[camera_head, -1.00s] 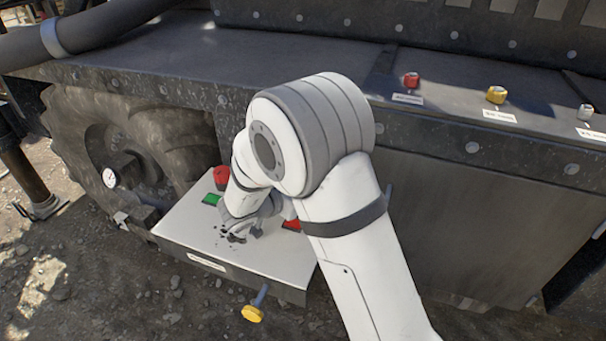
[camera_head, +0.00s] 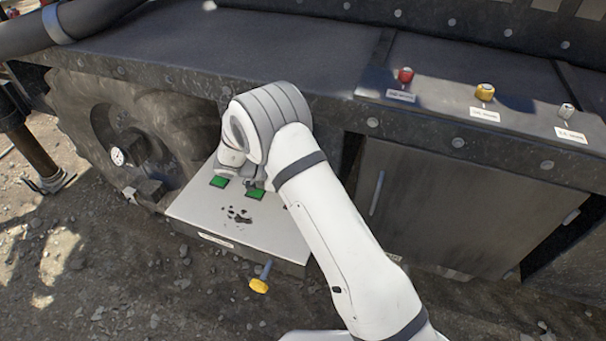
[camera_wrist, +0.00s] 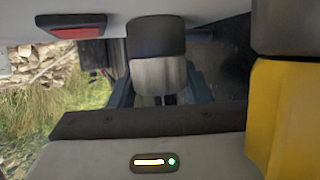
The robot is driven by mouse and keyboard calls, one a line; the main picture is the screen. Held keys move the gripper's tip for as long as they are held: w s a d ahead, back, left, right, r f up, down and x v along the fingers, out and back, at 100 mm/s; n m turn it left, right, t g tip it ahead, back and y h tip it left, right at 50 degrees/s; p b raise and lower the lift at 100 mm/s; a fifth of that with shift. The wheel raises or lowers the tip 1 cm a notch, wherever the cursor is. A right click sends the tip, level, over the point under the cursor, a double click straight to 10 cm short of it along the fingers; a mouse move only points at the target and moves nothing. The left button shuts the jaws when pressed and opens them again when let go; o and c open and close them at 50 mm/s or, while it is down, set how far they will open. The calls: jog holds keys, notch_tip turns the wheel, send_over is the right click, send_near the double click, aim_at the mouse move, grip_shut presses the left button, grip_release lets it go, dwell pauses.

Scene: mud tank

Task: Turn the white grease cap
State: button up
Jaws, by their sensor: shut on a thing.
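The small whitish cap (camera_head: 566,111) sits on the dark ledge at the far right, behind a white label too small to read. My gripper (camera_head: 255,183) is low over the pale panel (camera_head: 205,207), far to the left of this cap and apart from it. My arm partly hides it. In the wrist view, the bluish-grey fingers (camera_wrist: 160,97) are shut around a dark knob-like thing with a grey end (camera_wrist: 158,62). I cannot tell exactly what it is. The whitish cap does not show in the wrist view.
A red cap (camera_head: 405,75) and a yellow cap (camera_head: 484,91) stand left of the whitish one. Green squares (camera_head: 219,181) lie on the panel, and a red square (camera_wrist: 72,27) shows in the wrist view. A yellow-ended lever (camera_head: 259,285) juts from the panel's front. A large tyre (camera_head: 80,110) stands left.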

jog(key=shift+d+f, duration=0.1)
jog(key=shift+s, duration=0.1)
dwell(0.3)
jog(key=o, duration=1)
jog(key=v, duration=0.8)
jog(key=shift+b, duration=0.3)
